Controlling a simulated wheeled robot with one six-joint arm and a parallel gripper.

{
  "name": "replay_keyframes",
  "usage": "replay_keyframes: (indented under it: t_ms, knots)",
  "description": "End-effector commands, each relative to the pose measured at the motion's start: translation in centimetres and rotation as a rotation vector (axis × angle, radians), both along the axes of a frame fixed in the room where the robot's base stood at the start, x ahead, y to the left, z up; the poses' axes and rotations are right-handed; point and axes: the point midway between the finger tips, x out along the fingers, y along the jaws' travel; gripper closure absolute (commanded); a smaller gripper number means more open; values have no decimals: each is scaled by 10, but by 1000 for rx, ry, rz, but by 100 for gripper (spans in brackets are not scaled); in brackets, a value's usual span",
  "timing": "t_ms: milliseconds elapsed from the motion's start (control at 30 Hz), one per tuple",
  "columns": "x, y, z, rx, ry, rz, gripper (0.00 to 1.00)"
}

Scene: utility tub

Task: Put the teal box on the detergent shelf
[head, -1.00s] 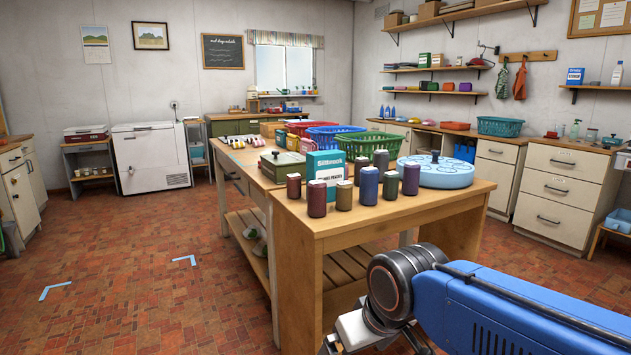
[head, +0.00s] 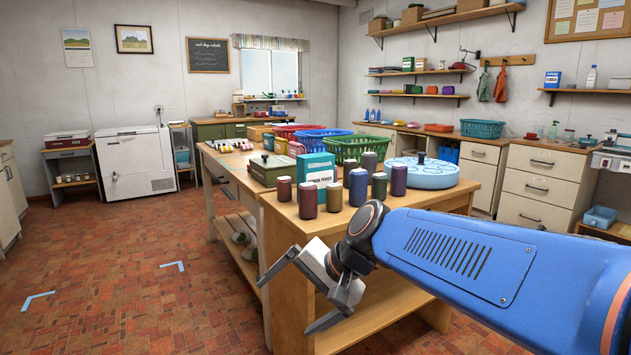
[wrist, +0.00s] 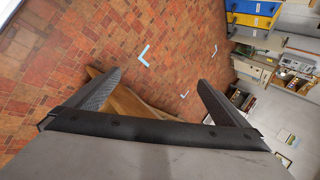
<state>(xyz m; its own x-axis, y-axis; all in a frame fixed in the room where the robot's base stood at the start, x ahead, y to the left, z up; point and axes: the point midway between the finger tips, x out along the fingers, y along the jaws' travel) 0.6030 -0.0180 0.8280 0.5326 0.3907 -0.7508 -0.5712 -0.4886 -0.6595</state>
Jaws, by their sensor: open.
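The teal box (head: 315,163) stands upright on the wooden island table, with a pale label on its front and small dark jars in front of it. A wall shelf (head: 602,91) at the right, holding a blue-and-white box and a white bottle, looks like the detergent shelf. My gripper (head: 284,309) is open and empty in front of the table's near left corner, lower than the tabletop and apart from the teal box. In the wrist view my gripper (wrist: 158,78) has its fingers spread, with floor and part of a wooden surface beyond. The teal box does not show there.
Several jars (head: 308,200) stand along the near table edge (head: 320,228). A round light-blue container (head: 425,172) stands to their right. A green box (head: 270,170) and colored baskets (head: 362,149) are behind. Floor (head: 130,270) left of the table is open. Counters and drawers (head: 540,187) line the right wall.

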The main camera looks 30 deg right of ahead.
Motion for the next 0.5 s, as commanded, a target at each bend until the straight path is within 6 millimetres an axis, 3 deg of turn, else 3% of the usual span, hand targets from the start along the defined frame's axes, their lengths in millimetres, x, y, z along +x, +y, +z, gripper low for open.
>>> replay_keyframes:
  t_ms: [267,500]
  knots:
    - [85,-29,58,473,1,-392,0]
    - [152,-92,109,900,-18,-702,0]
